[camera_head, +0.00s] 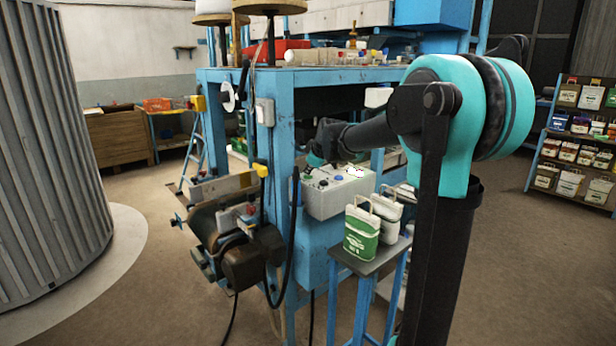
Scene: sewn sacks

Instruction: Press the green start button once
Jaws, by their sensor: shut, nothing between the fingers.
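The pale grey control box (338,197) is fixed to the blue machine frame, with several small buttons on its sloped top. I cannot make out the green start button clearly; my gripper covers the left end of the panel. My gripper (308,170) is shut and empty. It points down over the left end of the box top, very close to it. Whether it touches a button I cannot tell.
A small blue stand (378,258) in front of the box holds a green-and-white sack (361,234) and white sacks. A dark motor (252,262) and hanging cable sit left of the box. A shelf of sacks (580,140) stands far right. Floor between is clear.

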